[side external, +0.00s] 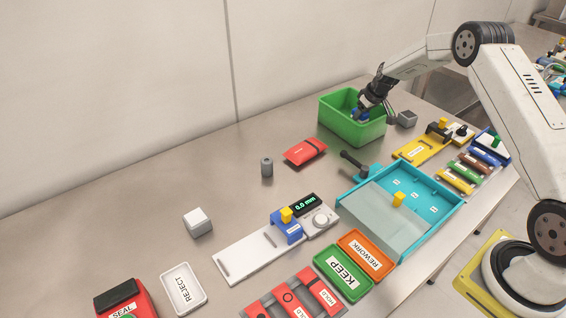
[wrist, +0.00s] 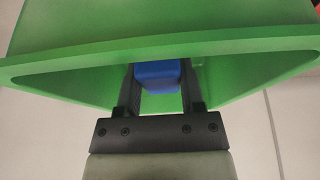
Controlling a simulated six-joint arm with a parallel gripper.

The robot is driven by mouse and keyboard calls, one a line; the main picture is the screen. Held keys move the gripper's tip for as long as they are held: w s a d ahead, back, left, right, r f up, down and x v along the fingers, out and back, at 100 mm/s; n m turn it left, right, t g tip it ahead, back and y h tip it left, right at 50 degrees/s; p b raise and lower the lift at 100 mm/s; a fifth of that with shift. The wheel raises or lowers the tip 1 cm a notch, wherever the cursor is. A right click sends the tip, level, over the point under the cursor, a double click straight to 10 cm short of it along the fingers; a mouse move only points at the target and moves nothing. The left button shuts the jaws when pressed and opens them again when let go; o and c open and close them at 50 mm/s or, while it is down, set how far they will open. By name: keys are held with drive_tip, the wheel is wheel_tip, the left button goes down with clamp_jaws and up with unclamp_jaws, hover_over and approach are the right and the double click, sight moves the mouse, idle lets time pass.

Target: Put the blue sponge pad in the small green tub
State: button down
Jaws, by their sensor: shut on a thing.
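The small green tub (side external: 352,130) stands at the back of the table, near its middle, with its open top up. My gripper (side external: 361,112) reaches down into it from the right. The gripper is shut on the blue sponge pad (side external: 357,114), which is inside the tub's opening, below the rim. In the wrist view, the blue pad (wrist: 158,74) sits between the two dark fingers, and the green tub's rim (wrist: 60,64) crosses in front. I cannot tell whether the pad touches the tub floor.
A grey block (side external: 407,119) lies just right of the tub. A red pouch (side external: 305,151) and a grey cylinder (side external: 267,167) lie to its front left. A cyan tray (side external: 449,217) stands in front. The table at the back left is clear.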

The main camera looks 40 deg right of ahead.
drive_tip(key=shift+f, duration=2)
drive_tip(key=shift+f, duration=0.2)
drive_tip(key=shift+c, duration=1.1)
unclamp_jaws()
drive_tip(key=shift+r, duration=0.1)
drive_tip(key=v, duration=1.2)
drive_tip(key=shift+a+r, duration=0.1)
drive_tip(key=shift+r, duration=0.1)
